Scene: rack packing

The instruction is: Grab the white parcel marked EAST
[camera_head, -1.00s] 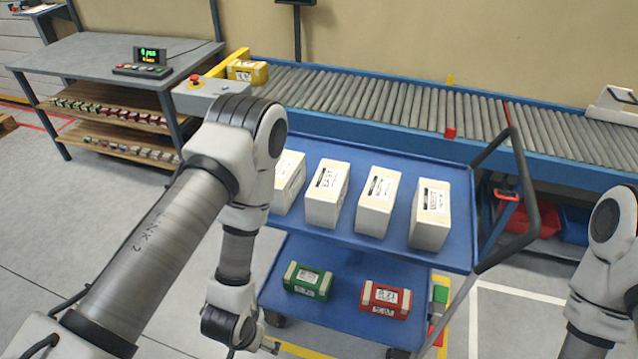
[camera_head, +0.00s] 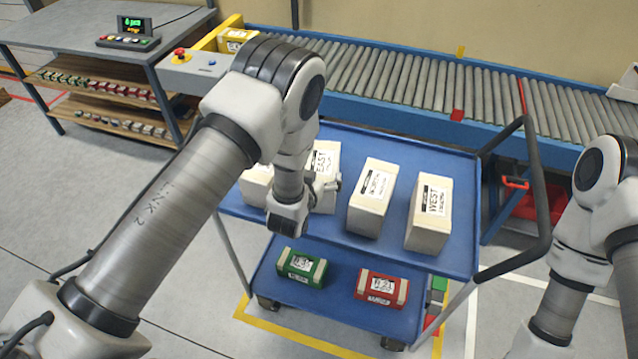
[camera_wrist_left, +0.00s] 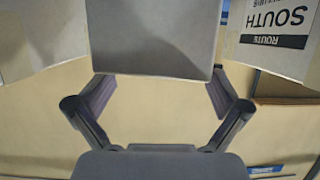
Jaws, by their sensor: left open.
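The white parcel marked EAST (camera_head: 326,158) stands on the blue top deck of the cart, second from the left, partly hidden by my left arm. My left gripper (camera_head: 330,187) is at its near side, in front of its lower part. In the left wrist view, the open left gripper (camera_wrist_left: 160,86) has a plain pale parcel face (camera_wrist_left: 154,38) ahead, between and beyond its fingers. No label shows on that face. A parcel marked SOUTH (camera_wrist_left: 275,30) is at the right there, its text upside down. My right gripper is out of view.
The cart (camera_head: 400,257) also carries a partly hidden white parcel (camera_head: 257,184), a third parcel (camera_head: 372,197) and one marked WEST (camera_head: 430,212). Its lower deck holds a green box (camera_head: 302,268) and a red box (camera_head: 382,289). A roller conveyor (camera_head: 400,85) runs behind.

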